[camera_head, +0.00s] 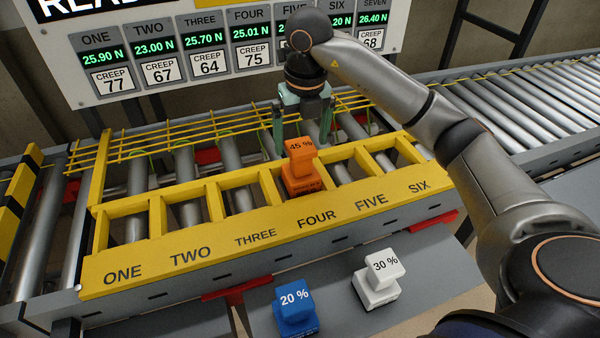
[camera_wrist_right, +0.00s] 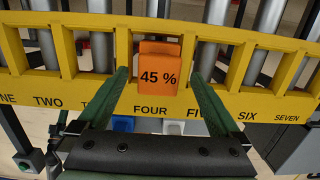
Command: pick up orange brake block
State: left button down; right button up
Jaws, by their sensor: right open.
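The orange brake block (camera_head: 301,168), marked 45 %, stands upright at the yellow slotted frame (camera_head: 205,250), just behind the FOUR label. It also shows in the right wrist view (camera_wrist_right: 160,66), in line with the FOUR label. My right gripper (camera_head: 302,132) is open, pointing down just behind and above the block. In the right wrist view its two green fingers (camera_wrist_right: 161,88) lie to either side of the block, with gaps. I cannot tell whether the fingers are at the block's height. My left gripper is not in view.
A blue block (camera_head: 294,307) marked 20 % and a white block (camera_head: 377,278) marked 30 % stand on the grey surface in front. Yellow rails (camera_head: 160,148) run behind the frame over the rollers. A display board (camera_head: 225,45) stands at the back.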

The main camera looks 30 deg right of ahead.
aim_at(300, 161)
jog(key=shift+w+f+p, duration=0.15)
jog(key=shift+f+p, duration=0.05)
jog(key=shift+f, duration=1.45)
jog(key=shift+w+f+p, duration=0.1)
jog(key=shift+f+p, duration=0.05)
jog(key=shift+f, duration=1.45)
grip_shut()
jog(key=shift+r, duration=0.15)
